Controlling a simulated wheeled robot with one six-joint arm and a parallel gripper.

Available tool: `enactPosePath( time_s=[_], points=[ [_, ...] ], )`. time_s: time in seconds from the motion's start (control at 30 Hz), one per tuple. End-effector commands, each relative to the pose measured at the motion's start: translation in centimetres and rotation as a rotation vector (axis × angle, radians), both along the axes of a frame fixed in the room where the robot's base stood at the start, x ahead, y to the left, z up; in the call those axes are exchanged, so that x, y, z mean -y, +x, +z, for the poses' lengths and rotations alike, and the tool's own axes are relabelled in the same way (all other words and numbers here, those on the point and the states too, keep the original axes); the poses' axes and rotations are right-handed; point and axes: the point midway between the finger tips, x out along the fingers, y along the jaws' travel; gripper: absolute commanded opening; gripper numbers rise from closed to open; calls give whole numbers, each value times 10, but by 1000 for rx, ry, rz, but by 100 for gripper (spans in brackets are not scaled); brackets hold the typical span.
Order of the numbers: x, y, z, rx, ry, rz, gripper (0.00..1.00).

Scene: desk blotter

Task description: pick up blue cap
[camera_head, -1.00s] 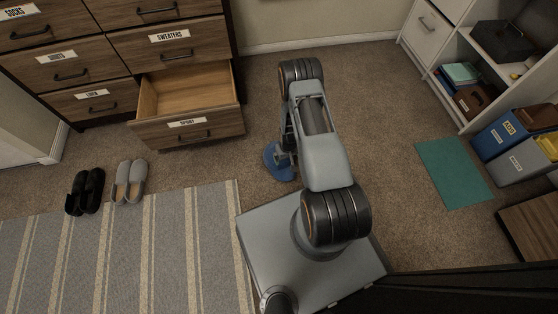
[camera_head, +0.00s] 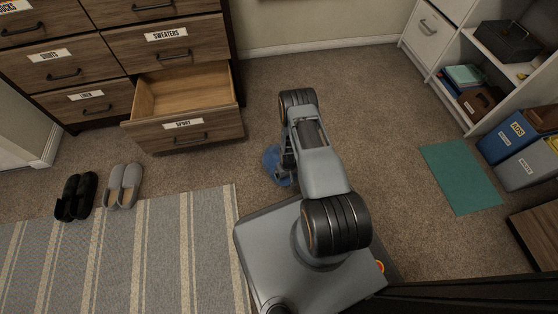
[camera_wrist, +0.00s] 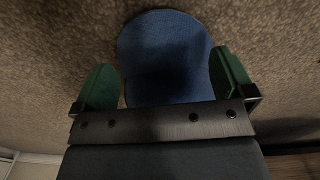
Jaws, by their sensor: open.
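The blue cap (camera_head: 274,163) lies on the carpet in front of the open drawer, partly hidden by my arm in the head view. In the wrist view the blue cap (camera_wrist: 165,55) fills the upper middle, in shadow near its lower part. My gripper (camera_wrist: 165,88) is open, with one green finger on each side of the cap's lower part. The fingers look close to the cap's edges, but I cannot tell whether they touch it. In the head view my gripper (camera_head: 287,170) is mostly hidden behind my arm, beside the cap.
An open drawer (camera_head: 188,132) labelled "SPORT" juts out of the wooden dresser just behind the cap. Black shoes (camera_head: 76,196) and grey slippers (camera_head: 123,186) stand at the left by a striped rug (camera_head: 120,255). A teal mat (camera_head: 460,176) and bins (camera_head: 511,137) are at the right.

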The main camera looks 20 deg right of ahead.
Motion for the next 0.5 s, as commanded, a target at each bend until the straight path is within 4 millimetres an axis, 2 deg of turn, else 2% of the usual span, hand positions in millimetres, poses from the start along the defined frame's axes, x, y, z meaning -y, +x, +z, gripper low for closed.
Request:
enactPosePath(
  time_s=[0.03, 0.2, 0.3, 0.5],
  points=[
    [0, 0, -13, -1, 0, 0, 100],
    [-1, 1, -35, -1, 0, 0, 100],
    [-1, 1, -41, 0, 0, 0, 100],
    [-1, 1, -39, 0, 0, 0, 100]
  ],
)
